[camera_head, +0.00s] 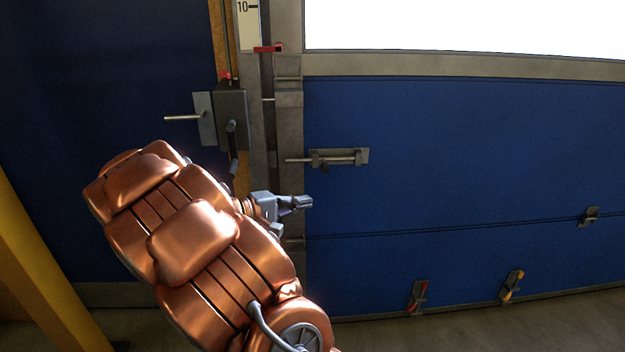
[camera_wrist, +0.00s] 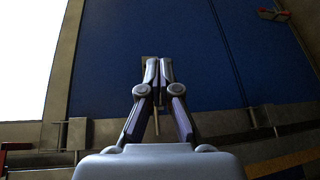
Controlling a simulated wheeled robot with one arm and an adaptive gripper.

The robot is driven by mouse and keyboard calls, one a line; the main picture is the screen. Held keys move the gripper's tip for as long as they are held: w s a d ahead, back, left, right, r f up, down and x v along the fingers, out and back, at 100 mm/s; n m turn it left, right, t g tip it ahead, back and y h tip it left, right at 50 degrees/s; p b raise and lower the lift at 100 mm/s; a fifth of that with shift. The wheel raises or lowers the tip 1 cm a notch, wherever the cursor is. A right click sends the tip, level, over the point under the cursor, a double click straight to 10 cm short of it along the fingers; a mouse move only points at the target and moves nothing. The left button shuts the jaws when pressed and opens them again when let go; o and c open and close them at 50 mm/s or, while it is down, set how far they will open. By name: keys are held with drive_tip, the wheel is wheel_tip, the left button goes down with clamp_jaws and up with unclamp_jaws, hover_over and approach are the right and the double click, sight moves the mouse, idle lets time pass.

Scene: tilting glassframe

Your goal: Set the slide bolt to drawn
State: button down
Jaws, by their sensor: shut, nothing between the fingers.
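The slide bolt (camera_head: 340,158) is a grey metal plate with a horizontal rod, mounted near the left edge of the blue panel (camera_head: 450,150). Its rod sticks out to the left, across the panel's edge and over the grey frame post (camera_head: 288,130). A small dark part sits on the rod just below the plate's middle. My gripper (camera_head: 308,202) is below and slightly left of the bolt, apart from it in the head view. In the wrist view my gripper (camera_wrist: 158,64) is shut and empty; its fingers mostly hide whatever lies behind them.
A dark lock box (camera_head: 231,120) with a handle and a pin sits left of the post. A red marker (camera_head: 268,48) and a scale are above. Several small latches, one with red parts (camera_head: 418,297), line the panel's lower part. The panel's middle is clear.

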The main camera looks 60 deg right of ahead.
drive_tip(key=w+d+f+n+t+h+b, duration=0.1)
drive_tip(key=w+d+f+n+t+h, duration=0.1)
drive_tip(key=w, duration=0.5)
drive_tip(key=w+d+f+n+t+h+b, duration=0.1)
drive_tip(key=w+d+f+t+h, duration=0.2)
drive_tip(key=w+d+f, duration=0.2)
drive_tip(key=shift+w+n, duration=0.4)
drive_tip(key=shift+w, duration=0.55)
drive_tip(key=p, duration=0.3)
approach(322, 165)
drive_tip(key=w+d+f, duration=0.1)
drive_tip(key=w+d, duration=0.2)
drive_tip(key=d, duration=0.1)
drive_tip(key=s+d, duration=0.2)
drive_tip(key=shift+s+d+r, duration=0.2)
drive_tip(key=shift+s+d, duration=0.05)
drive_tip(key=shift+s, duration=0.15)
